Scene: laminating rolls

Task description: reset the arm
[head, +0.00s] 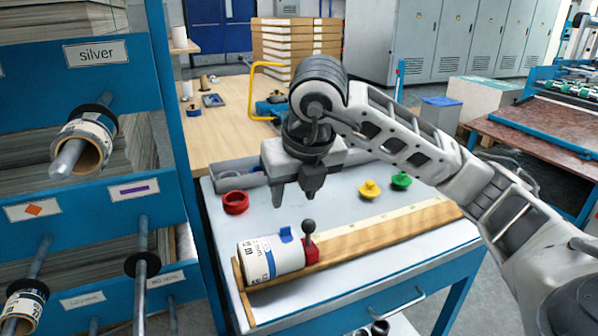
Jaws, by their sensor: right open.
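My right gripper (294,196) is open and empty. Its fingers point down above the table, over and behind a white labelled roll (275,258). My right arm comes in from the right side of the picture. The roll lies on its side at the left end of a wooden measuring board, and a red stop piece with a dark knob (310,240) stands at its right end. A small blue piece (286,234) shows on top of the roll. My left gripper is not in the picture.
A blue rack with rolls on pegs (75,150) stands at left. The work table (335,208) carries a red ring (235,202), a yellow plug (369,189) and a green plug (401,181). A wooden bench (225,130) is behind. The table's middle is mostly clear.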

